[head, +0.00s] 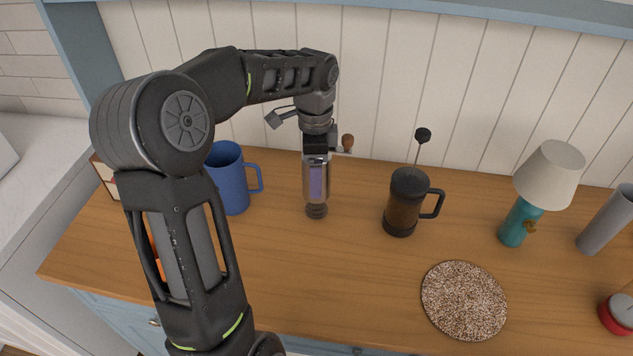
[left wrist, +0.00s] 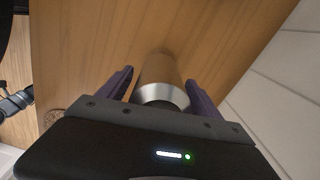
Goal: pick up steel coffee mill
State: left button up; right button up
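The steel coffee mill (head: 317,205) stands upright on the wooden counter, a shiny cylinder with a dark base. Its crank ends in a brown wooden knob (head: 347,141), right of my gripper. My left gripper (head: 317,180) has come down over the mill from above, and a purple finger covers part of its front. In the left wrist view the purple fingers (left wrist: 160,78) stand on either side of the mill (left wrist: 162,92), with narrow gaps showing, so the gripper looks open around it. The mill's top is partly hidden by the gripper. My right gripper is out of view.
A blue mug (head: 232,180) stands left of the mill, partly behind my arm. A French press (head: 404,205) stands to the right, with a speckled round mat (head: 463,300) in front. A teal lamp (head: 520,222) is farther right. The panelled wall is close behind.

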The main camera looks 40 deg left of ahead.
pick_arm(q)
grip_shut()
dwell(0.6)
jog(key=shift+r, duration=0.15)
notch_tip(320, 180, up, 6)
jog(key=shift+w+r+b, duration=0.1)
jog(key=shift+r+b, duration=0.05)
jog(key=shift+b, duration=0.3)
notch_tip(320, 180, up, 4)
jog(key=shift+f+p, duration=0.15)
jog(key=shift+p, duration=1.05)
jog(key=shift+f, duration=0.1)
